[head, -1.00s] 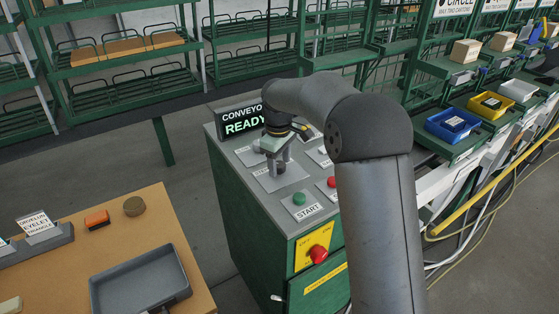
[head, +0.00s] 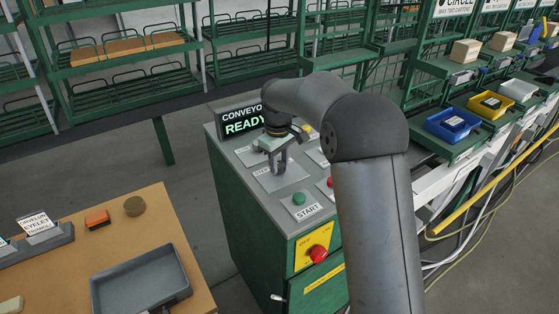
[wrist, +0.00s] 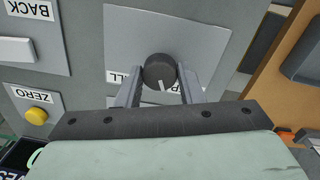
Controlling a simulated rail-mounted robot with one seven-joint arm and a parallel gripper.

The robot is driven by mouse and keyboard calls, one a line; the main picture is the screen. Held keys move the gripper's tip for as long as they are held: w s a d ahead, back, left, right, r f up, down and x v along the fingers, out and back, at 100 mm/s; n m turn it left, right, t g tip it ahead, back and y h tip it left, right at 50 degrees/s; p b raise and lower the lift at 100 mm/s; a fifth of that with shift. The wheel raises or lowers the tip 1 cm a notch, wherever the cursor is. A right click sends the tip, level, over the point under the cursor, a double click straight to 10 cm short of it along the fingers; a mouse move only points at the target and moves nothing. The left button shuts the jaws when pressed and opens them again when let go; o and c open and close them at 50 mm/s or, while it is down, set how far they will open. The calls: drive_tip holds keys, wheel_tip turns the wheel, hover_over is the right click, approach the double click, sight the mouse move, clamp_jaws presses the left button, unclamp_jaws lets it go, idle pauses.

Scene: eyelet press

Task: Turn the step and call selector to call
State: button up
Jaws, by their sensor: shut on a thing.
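The selector is a dark round knob (wrist: 158,70) with a white pointer line, on a light grey plate (wrist: 205,35) of the console top. My gripper (wrist: 160,78) is shut on the knob, one finger on each side. In the wrist view the pointer line aims down and slightly right, between two upside-down labels. The left label (wrist: 118,77) shows only "LL"; the right one is mostly covered by a finger. In the head view my gripper (head: 278,168) stands over the selector plate (head: 290,182), and the knob is hidden.
The console bears a green START button (head: 299,199), a red button (head: 331,182) and a lit CONVEYOR READY display (head: 242,122). A yellow ZERO button (wrist: 36,116) and a white BACK button (wrist: 15,50) sit nearby. A table with a grey tray (head: 185,293) stands at left.

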drive_tip(key=m, duration=0.6)
drive_tip(key=shift+r+p, duration=0.15)
drive_tip(key=shift+p, duration=0.25)
drive_tip(key=m, duration=0.5)
drive_tip(key=shift+w+m+p, duration=0.1)
drive_tip(key=shift+m+p, duration=0.25)
drive_tip(key=shift+m, duration=0.05)
drive_tip(key=o, duration=1)
wheel_tip(320, 180, up, 17)
drive_tip(key=shift+a+r, duration=0.15)
drive_tip(key=shift+a, duration=0.2)
